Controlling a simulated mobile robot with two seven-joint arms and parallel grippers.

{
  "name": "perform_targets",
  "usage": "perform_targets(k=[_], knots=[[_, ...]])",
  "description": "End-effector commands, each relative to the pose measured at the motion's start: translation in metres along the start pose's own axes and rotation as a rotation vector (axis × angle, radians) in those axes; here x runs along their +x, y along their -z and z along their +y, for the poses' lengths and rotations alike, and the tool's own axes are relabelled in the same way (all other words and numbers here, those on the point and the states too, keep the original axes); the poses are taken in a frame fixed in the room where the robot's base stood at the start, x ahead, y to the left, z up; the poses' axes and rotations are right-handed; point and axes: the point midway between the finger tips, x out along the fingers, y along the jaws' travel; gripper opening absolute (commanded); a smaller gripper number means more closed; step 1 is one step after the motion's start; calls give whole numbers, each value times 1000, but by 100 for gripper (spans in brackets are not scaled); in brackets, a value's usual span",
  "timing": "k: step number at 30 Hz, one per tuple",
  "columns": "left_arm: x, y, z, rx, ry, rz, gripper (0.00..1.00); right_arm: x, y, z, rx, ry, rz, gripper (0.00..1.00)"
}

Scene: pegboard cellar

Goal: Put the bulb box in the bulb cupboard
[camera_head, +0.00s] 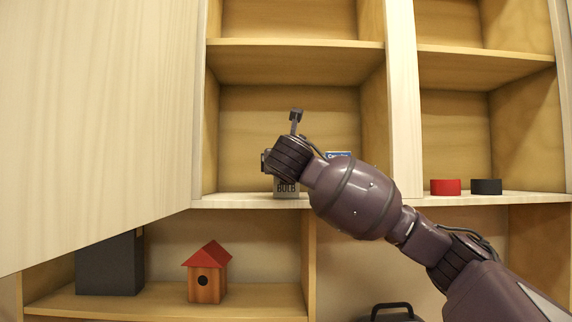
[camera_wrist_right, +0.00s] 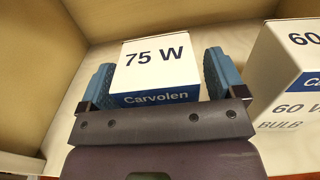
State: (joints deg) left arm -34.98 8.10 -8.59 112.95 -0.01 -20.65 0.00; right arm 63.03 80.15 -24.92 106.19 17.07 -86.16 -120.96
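A white box marked "75 W" with a blue "Carvolen" band (camera_wrist_right: 155,62) is between the two blue fingers of my right gripper (camera_wrist_right: 160,78) in the right wrist view. The fingers lie along its sides; whether both press on it I cannot tell. In the head view, the lower part of a grey box face reading "BULB" (camera_head: 286,189) shows below my right wrist, at shelf level. My wrist hides the rest and the fingertips there. The open-fronted cupboard (camera_head: 295,62) has its middle shelf under this box. My left gripper is not in view.
A second box, marked "60 W" (camera_wrist_right: 290,65), stands close to the right. A large pale door panel (camera_head: 95,110) fills the left side. Red (camera_head: 445,187) and black (camera_head: 486,187) items sit in the right compartment. A birdhouse (camera_head: 206,277) and dark box (camera_head: 110,265) are below.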

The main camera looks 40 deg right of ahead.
Motion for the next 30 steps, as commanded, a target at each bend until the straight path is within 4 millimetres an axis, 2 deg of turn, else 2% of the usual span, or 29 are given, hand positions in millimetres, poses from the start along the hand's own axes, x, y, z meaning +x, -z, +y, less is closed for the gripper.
perform_targets(k=[7,10,24,30], knots=[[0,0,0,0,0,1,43,-1,-3,0,1,-1,-1,89],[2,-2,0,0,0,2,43,-11,-2,0,0,-2,-3,89],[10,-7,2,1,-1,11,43,-96,-2,0,0,-2,-4,89],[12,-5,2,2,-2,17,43,-116,-2,0,0,-1,-2,89]])
